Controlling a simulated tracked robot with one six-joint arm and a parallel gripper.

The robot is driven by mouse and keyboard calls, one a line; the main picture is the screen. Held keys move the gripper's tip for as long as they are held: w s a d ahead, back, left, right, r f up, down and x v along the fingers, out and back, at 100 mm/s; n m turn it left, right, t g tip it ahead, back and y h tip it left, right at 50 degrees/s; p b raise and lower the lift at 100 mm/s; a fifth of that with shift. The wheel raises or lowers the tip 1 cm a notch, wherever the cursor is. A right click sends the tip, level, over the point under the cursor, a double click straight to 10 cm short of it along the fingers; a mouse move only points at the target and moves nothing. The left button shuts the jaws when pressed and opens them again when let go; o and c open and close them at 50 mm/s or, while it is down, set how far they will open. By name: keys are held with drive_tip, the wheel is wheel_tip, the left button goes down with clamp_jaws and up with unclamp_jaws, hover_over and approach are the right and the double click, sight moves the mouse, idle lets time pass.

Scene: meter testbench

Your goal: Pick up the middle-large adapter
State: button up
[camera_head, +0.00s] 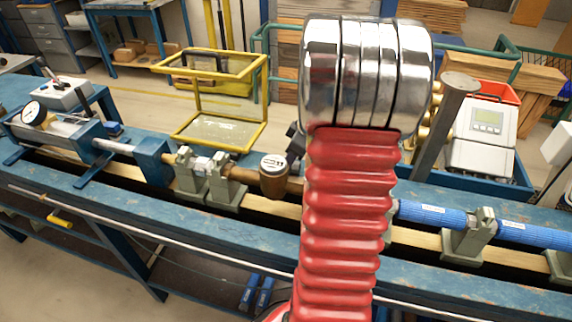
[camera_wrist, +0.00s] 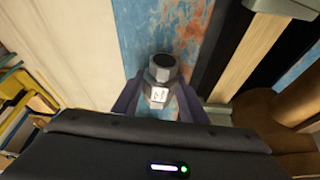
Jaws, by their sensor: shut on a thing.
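In the wrist view my gripper (camera_wrist: 160,103) has its two dark fingers closed from both sides on a grey metal adapter. The adapter (camera_wrist: 162,72) has a round dark opening at its top end, a hexagonal body and a small white label with a dark mark. The blue, worn bench top (camera_wrist: 163,28) shows behind it; I cannot tell whether the adapter touches it. In the head view my red bellows arm and its shiny metal joint hide the gripper and the adapter.
A brass water meter (camera_head: 274,180) sits in line on the bench between grey-green supports (camera_head: 222,183). Blue pipes (camera_head: 432,214) run to the right.

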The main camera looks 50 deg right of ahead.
drive_tip(key=shift+r, duration=0.15)
wheel_tip(320, 180, up, 18)
idle(0.6)
drive_tip(key=shift+s, duration=0.1)
idle(0.5)
